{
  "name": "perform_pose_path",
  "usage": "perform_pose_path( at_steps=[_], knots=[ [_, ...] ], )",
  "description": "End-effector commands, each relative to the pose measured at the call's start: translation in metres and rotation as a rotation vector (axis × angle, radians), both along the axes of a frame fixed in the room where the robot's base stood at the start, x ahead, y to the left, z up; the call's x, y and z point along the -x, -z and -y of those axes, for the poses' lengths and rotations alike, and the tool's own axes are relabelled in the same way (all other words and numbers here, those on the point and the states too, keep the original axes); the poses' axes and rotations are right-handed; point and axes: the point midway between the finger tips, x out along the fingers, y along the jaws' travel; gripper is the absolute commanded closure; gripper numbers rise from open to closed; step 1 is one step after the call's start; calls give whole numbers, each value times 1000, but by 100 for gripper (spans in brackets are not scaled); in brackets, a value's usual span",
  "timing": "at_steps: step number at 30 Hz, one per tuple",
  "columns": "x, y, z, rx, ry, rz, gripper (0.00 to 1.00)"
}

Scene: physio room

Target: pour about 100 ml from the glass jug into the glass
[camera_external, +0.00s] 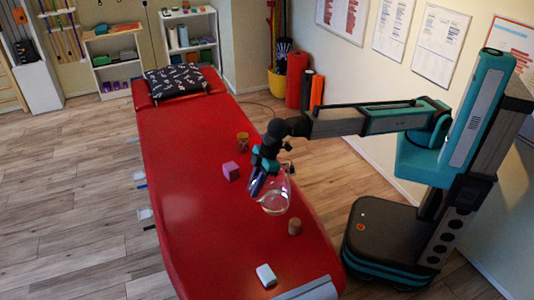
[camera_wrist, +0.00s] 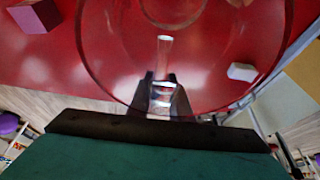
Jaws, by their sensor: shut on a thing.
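My gripper (camera_external: 262,178) is shut on the glass jug's handle. The clear glass jug (camera_external: 276,194) hangs over the red couch, with a little pale liquid low in it. It looks about upright, and I cannot tell its exact height above the couch. In the wrist view the jug's wide clear rim (camera_wrist: 92,62) fills the upper middle, and the handle stands between my fingers (camera_wrist: 163,95). A small amber cup-like vessel (camera_external: 243,141) stands on the couch beyond the jug; I cannot tell surely that it is the glass.
On the red couch (camera_external: 185,190) are a purple block (camera_external: 231,171), left of the jug, a brown cylinder (camera_external: 294,226), near the jug's right, and a white block (camera_external: 266,275) at the near end. A dark patterned pillow (camera_external: 176,80) lies at the far end. The couch's left side is clear.

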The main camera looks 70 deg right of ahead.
Motion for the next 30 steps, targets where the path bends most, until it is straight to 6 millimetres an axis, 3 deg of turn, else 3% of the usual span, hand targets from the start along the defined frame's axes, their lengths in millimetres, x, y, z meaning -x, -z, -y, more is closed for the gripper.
perform_pose_path(
  at_steps=[30],
  knots=[
    [37, 8, -16, 0, -622, 0, 100]
  ],
)
